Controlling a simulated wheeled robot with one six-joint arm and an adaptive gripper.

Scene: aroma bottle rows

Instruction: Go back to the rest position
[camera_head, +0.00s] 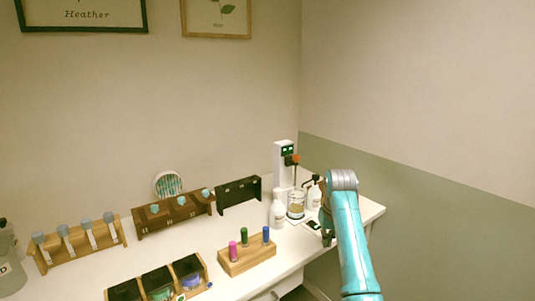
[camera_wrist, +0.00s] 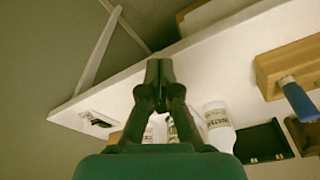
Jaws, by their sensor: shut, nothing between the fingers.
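My gripper (camera_wrist: 158,72) is in the middle of the wrist view with its fingertips together and nothing between them. It points out over the white table's edge (camera_wrist: 190,52). In the head view my gripper (camera_head: 327,238) is mostly hidden behind my teal arm, near the right end of the table (camera_head: 372,209). A white bottle (camera_wrist: 219,125) stands close to the right of the gripper in the wrist view. I cannot tell the exact gap between gripper and table.
A glass beaker (camera_head: 296,206) stands by a white stirring device (camera_head: 284,160), with a white bottle (camera_head: 278,212) beside it. A wooden block (camera_head: 246,256) holds pink, green and blue vials. Wooden racks (camera_head: 78,247) and compartment boxes (camera_head: 155,283) fill the left. Free air lies right of the table.

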